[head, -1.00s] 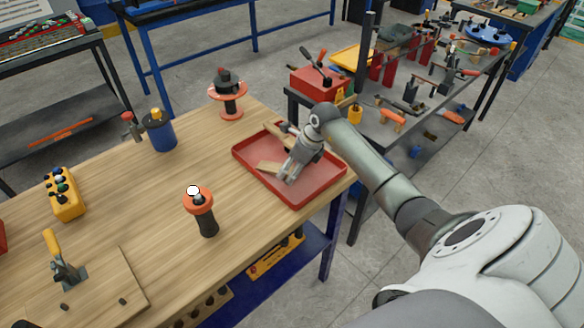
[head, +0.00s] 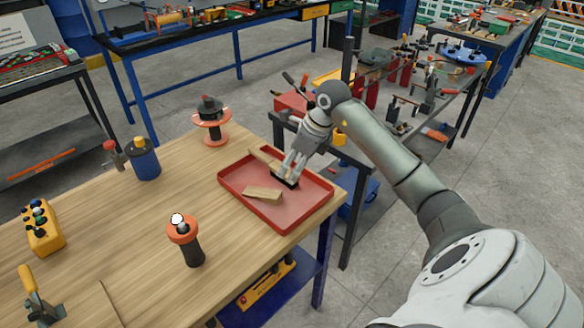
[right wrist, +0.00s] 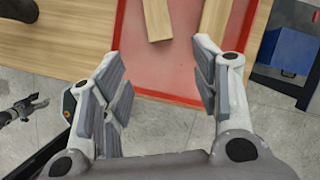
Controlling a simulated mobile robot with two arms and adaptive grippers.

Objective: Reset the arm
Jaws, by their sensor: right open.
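My right arm comes in from the right in the head view. Its gripper (head: 288,178) is open and empty, above the right back part of the red tray (head: 248,211). One wooden block (head: 263,194) lies in the tray, apart from the fingers. Another wooden piece (head: 262,158) lies at the tray's back edge, partly behind the gripper.
The wooden table (head: 130,235) holds an orange-topped black tool (head: 188,245), a blue canister (head: 146,160), an orange spool-like stand (head: 211,125) and a yellow button box (head: 42,228). A cluttered grey bench stands behind the tray. Floor is clear at right.

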